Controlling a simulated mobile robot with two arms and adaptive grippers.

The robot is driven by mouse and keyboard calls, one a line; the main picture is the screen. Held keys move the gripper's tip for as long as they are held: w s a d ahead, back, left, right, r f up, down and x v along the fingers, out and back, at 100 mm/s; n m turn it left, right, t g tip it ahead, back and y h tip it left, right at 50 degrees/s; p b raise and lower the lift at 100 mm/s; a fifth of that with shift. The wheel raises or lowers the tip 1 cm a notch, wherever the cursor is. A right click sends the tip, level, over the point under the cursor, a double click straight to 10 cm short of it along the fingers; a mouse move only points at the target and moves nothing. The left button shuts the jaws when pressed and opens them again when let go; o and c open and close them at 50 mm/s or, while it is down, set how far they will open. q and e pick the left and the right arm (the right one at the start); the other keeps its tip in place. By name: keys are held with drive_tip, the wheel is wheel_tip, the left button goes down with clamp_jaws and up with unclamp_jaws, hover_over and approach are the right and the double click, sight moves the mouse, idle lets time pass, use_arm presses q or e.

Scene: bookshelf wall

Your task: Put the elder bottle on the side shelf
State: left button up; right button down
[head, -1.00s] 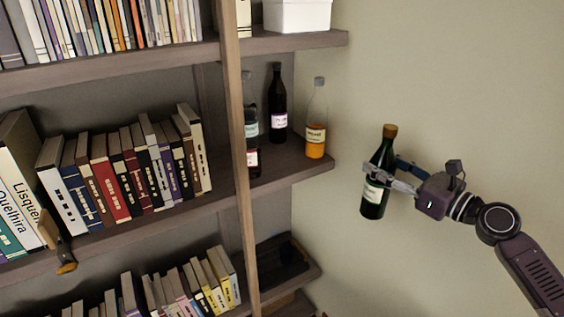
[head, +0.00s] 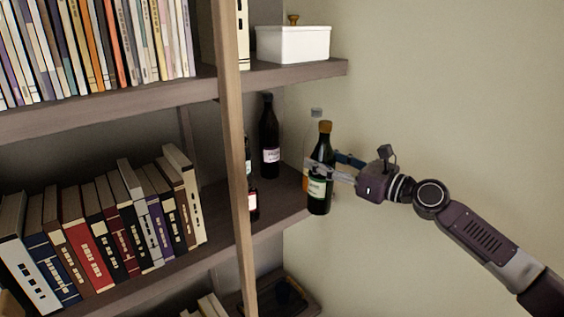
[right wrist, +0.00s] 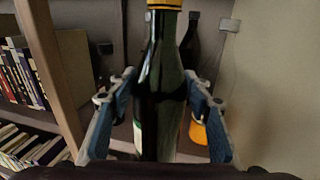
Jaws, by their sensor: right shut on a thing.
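My right gripper (head: 323,163) is shut on a dark green bottle (head: 318,207) with an orange cap and a pale label too small to read. The bottle is nearly upright. In the head view it overlaps the right front end of the side shelf (head: 275,212); I cannot tell whether its base touches. In the right wrist view the held bottle (right wrist: 160,110) stands between both fingers of the gripper (right wrist: 159,84). My left gripper is not in view.
A dark bottle (head: 269,140) stands at the back of the side shelf. A clear bottle with orange liquid (head: 306,180) is partly hidden behind the held one. Another bottle (head: 253,203) is partly behind the wooden post (head: 236,170). A white box (head: 292,45) sits above.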

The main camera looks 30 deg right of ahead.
drive_tip(key=x, duration=0.3)
drive_tip(key=shift+r, duration=0.15)
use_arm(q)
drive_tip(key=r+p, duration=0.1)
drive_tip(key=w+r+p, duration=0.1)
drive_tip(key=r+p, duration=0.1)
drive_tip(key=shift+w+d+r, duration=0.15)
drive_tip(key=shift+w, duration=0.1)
use_arm(e)
drive_tip(key=w+a+f, duration=0.2)
drive_tip(key=w+f, duration=0.1)
drive_tip(key=w, duration=0.7)
drive_tip(key=shift+a+f, duration=0.35)
